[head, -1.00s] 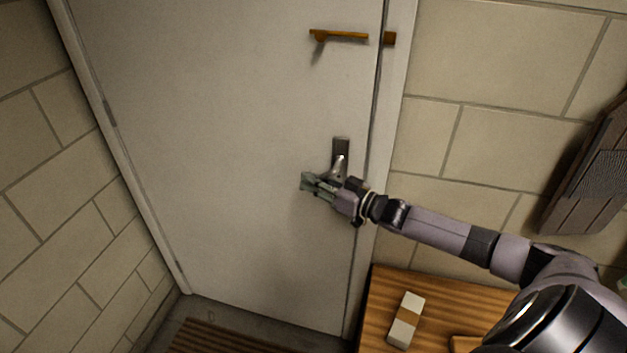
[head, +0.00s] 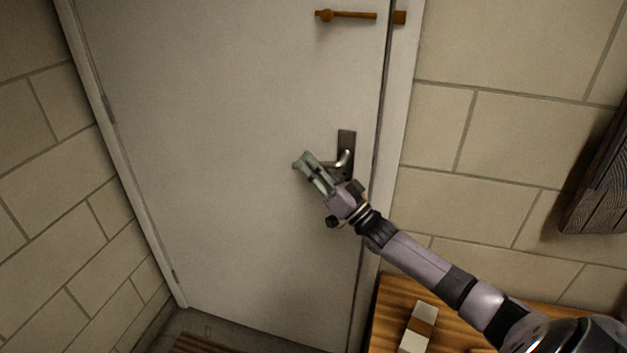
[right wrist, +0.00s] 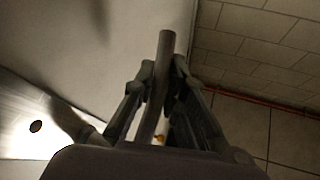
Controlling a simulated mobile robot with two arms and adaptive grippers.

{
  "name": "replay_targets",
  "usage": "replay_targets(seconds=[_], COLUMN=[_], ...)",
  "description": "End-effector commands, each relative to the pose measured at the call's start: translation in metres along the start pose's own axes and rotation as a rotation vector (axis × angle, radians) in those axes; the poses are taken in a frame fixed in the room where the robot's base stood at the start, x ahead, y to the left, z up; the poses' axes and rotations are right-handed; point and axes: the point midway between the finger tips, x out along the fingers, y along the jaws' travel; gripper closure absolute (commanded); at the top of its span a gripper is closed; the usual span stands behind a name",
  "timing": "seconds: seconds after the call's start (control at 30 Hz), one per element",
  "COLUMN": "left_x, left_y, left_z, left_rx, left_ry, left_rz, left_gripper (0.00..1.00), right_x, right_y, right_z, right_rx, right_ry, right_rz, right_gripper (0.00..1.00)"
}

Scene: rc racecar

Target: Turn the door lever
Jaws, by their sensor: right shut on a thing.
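The white door (head: 230,120) fills the middle of the head view and looks shut in its frame. Its metal lever (head: 343,160) sits on a dark upright plate (head: 346,138) near the right edge. My right gripper (head: 304,163) is shut on the lever. In the right wrist view the lever bar (right wrist: 164,65) runs between the two fingers (right wrist: 158,85), its free end sticking out past them. The shiny plate (right wrist: 35,125) shows at the left there. In the head view the fingers hide the lever's outer end. My left gripper is not in view.
An orange-brown slide bolt (head: 348,15) is higher on the door, with its catch (head: 400,17) on the frame. Block walls (head: 545,140) flank the door.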

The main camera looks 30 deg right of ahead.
Motion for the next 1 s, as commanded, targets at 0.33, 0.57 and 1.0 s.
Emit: replay_targets(seconds=[0.33, 0.57, 1.0], left_x=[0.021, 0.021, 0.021], left_y=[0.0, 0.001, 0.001], left_z=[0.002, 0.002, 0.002], left_rx=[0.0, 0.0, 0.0], left_ry=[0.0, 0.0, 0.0], left_rz=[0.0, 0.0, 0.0], left_gripper=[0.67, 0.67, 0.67], right_x=[0.008, 0.009, 0.009], right_y=[0.001, 0.0, 0.0], right_z=[-0.017, -0.02, -0.018], right_rx=[0.035, 0.038, 0.038], right_ry=[0.132, 0.144, 0.14], right_rz=[-0.015, -0.016, -0.015], right_gripper=[1.0, 1.0, 0.76])
